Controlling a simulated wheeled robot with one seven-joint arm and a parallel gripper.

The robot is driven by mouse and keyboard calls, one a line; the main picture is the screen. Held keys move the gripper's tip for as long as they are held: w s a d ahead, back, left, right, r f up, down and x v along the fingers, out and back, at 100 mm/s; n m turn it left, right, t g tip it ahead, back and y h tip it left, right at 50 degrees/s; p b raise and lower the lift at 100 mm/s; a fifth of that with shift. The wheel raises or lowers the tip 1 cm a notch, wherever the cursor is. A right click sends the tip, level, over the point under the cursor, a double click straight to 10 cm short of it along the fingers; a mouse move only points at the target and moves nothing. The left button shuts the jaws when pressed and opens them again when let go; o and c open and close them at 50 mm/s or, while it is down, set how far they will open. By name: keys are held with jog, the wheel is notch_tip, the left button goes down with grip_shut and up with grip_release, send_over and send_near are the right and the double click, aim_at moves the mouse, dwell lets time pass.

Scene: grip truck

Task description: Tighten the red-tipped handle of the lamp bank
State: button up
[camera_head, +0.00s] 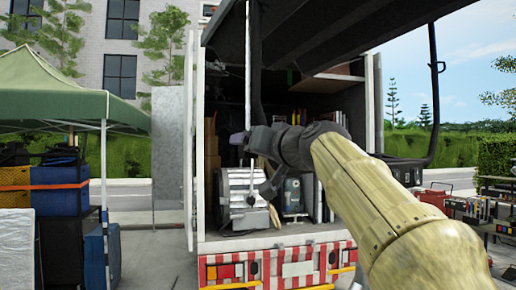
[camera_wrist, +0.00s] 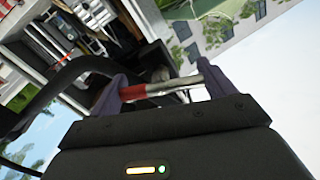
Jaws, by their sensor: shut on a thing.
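In the wrist view, the red-tipped handle (camera_wrist: 134,91) lies across the space between the two purple-grey fingers of my gripper (camera_wrist: 163,76). Its red end is by the left finger, and its bare metal rod runs toward the right finger. My gripper is shut on the handle. In the head view, my gripper (camera_head: 242,147) is in front of the truck's open back, beside a thin upright pole (camera_head: 248,60). The handle is too small to make out there. A grey metal lamp-like housing (camera_head: 238,188) stands below my gripper; I cannot tell whether it is the lamp bank.
The truck (camera_head: 192,150) is loaded with boxes and gear behind my arm. A dark panel (camera_head: 330,30) overhangs the opening. A green canopy (camera_head: 50,88) with stacked cases (camera_head: 60,195) stands at left. A cart with gear (camera_head: 480,208) stands at right.

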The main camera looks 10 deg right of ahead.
jog(key=m, duration=0.6)
jog(key=shift+a+r+m, duration=0.1)
jog(key=shift+r+m, duration=0.05)
jog(key=shift+m, duration=0.25)
jog(key=m+p, duration=0.1)
jog(key=m, duration=0.5)
jog(key=shift+p, duration=0.4)
jog(key=o, duration=0.9)
jog(key=shift+s, duration=0.1)
